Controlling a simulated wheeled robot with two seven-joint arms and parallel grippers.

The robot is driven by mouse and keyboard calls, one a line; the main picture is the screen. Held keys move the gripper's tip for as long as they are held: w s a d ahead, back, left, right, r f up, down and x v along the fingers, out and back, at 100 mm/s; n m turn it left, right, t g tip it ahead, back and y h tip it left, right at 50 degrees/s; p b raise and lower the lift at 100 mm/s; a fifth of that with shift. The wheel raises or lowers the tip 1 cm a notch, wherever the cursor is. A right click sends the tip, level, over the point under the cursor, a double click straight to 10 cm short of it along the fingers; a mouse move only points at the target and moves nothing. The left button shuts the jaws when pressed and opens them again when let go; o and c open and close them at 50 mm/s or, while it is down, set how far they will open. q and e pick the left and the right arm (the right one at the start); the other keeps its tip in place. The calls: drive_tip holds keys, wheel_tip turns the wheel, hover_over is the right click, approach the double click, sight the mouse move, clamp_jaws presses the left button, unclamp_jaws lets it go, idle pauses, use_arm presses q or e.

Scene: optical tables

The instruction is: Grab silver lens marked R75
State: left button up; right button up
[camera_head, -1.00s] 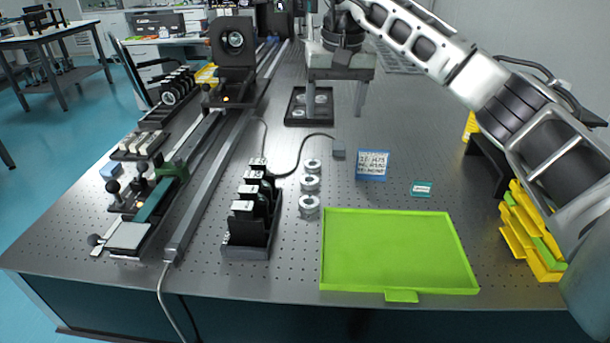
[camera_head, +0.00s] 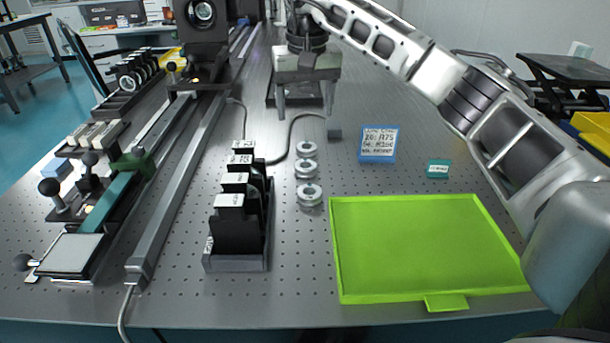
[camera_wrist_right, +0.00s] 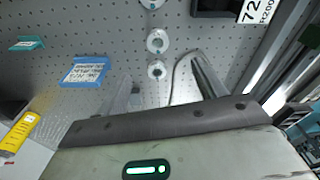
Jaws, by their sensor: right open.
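Three silver ring-shaped lenses stand in a row on the table: a far one (camera_head: 306,147), a middle one (camera_head: 306,168) and a near one (camera_head: 309,194). Their markings are too small to read. My right gripper (camera_head: 305,107) is open and empty, beyond the far lens and above the table. The right wrist view shows silver lenses ahead of the open fingers (camera_wrist_right: 166,88), the closest one (camera_wrist_right: 157,69) lying roughly between the finger lines and apart from them. A blue-framed card (camera_head: 379,144) with partly legible text, including R75, stands right of the lenses. My left gripper is not in view.
A black rack (camera_head: 238,262) of dark plates stands left of the lenses. A green tray (camera_head: 425,245) lies at the front right. A small teal label (camera_head: 438,169) stands beyond it.

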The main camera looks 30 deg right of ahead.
hover_over(305, 165)
drive_tip(key=f, duration=0.6)
drive_tip(key=s+f, duration=0.1)
drive_tip(key=f, duration=0.1)
drive_tip(key=shift+a+f+b, duration=0.35)
drive_tip(key=shift+a+f, duration=0.05)
drive_tip(key=shift+w+d+f, duration=0.15)
drive_tip(key=shift+f, duration=0.7)
drive_tip(key=shift+w+d+f, duration=0.1)
drive_tip(key=shift+d+f, duration=0.05)
drive_tip(key=shift+f, duration=0.75)
drive_tip(key=shift+w+d+f, duration=0.15)
drive_tip(key=shift+f, duration=0.7)
drive_tip(key=c, duration=1.1)
